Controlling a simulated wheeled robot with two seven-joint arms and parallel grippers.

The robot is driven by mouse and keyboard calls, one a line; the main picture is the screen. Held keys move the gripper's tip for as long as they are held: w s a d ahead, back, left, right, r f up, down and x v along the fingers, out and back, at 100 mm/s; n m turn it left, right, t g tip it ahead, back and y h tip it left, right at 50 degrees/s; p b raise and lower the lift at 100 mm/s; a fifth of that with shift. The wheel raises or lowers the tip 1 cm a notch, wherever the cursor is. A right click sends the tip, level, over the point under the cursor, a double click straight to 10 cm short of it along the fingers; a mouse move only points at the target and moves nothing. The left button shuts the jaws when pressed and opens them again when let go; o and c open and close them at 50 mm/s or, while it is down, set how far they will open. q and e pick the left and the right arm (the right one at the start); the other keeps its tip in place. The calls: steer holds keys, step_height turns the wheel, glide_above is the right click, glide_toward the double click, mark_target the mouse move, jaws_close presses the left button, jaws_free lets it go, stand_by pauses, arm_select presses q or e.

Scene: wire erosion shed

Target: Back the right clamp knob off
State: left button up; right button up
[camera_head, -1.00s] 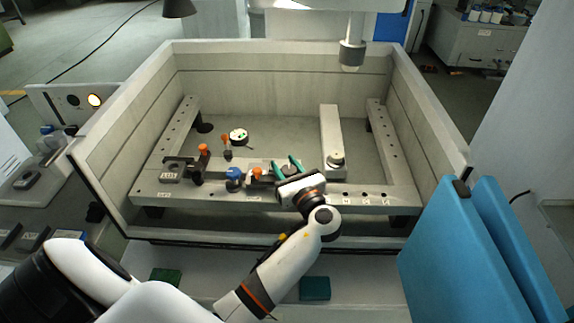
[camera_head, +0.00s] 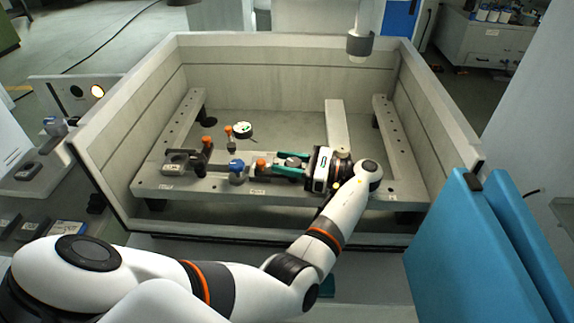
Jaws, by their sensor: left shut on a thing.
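The right clamp knob (camera_head: 293,161) is a grey round piece on the front rail (camera_head: 236,188) of the tank. My left gripper (camera_head: 289,166) reaches in from the right side of it, with its green fingers lying along the rail and closed around the knob. The fingers hide part of the knob and the clamp under it. An orange-topped post (camera_head: 261,162) stands just left of the fingertips. The left clamp (camera_head: 180,160), a grey block, sits at the rail's left end. My right gripper is not in view.
The tank walls (camera_head: 425,130) enclose the work. A nozzle (camera_head: 359,43) hangs above, and blue panels (camera_head: 465,240) stand front right.

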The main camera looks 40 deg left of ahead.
arm_select(q)
steer(key=shift+s+f+n+g+h+b, duration=0.15)
steer(key=shift+n+g+h+b, duration=0.35)
steer(key=shift+n+g, duration=0.5)
steer(key=shift+d+g, duration=0.1)
steer(key=shift+g, duration=0.3)
steer(key=o, duration=1)
